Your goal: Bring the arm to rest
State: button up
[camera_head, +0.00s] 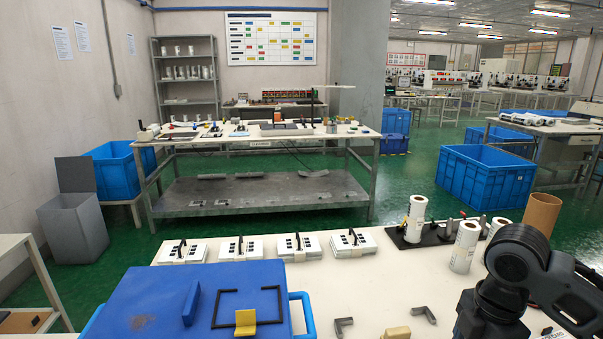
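My arm (520,262), dark grey and black, is bent at the lower right, over the right part of the white table (375,290). Only its links and joints show. The gripper at its end is not visible, so I cannot see its fingers or whether it holds anything. A brown tube (541,213) stands just behind the arm. A white roll (464,248) stands to the left of the arm, apart from it in the picture.
A blue crate (150,290) with a yellow piece (245,323) on top fills the front left. Several white keypad stacks (241,248) line the far edge. A black rack (430,236) holds another roll (415,218). Grey brackets (344,325) lie in front. Mid-table is clear.

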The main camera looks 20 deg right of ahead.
jog(key=w+a+r+m+t+y, duration=0.1)
jog(key=w+a+r+t+y, duration=0.15)
jog(key=w+a, duration=0.5)
jog(key=w+a+r+m+t+y, duration=0.1)
jog(key=w+a+r+t+y, duration=0.25)
jog(key=a, duration=0.65)
jog(key=w+a+r+m+t, duration=0.2)
jog(key=a+r+m+t, duration=0.15)
jog(key=a, duration=0.25)
jog(key=w+a+r+m+t, duration=0.2)
jog(key=a+m+t, duration=0.15)
jog(key=a, duration=0.35)
jog(key=s+f+m+t+h, duration=0.1)
jog(key=s+f+m+h, duration=0.25)
jog(key=s, duration=0.55)
jog(key=s+f+m+t+h, duration=0.1)
jog(key=s+f+m+h, duration=0.1)
jog(key=s+f+m, duration=0.5)
jog(key=s+d+r+n, duration=0.1)
jog(key=s+d, duration=0.4)
jog(key=s, duration=0.6)
jog(key=s+d+r+n, duration=0.2)
jog(key=s+d, duration=0.3)
jog(key=s, duration=0.6)
jog(key=shift+r+n, duration=0.3)
jog(key=shift+n, duration=0.55)
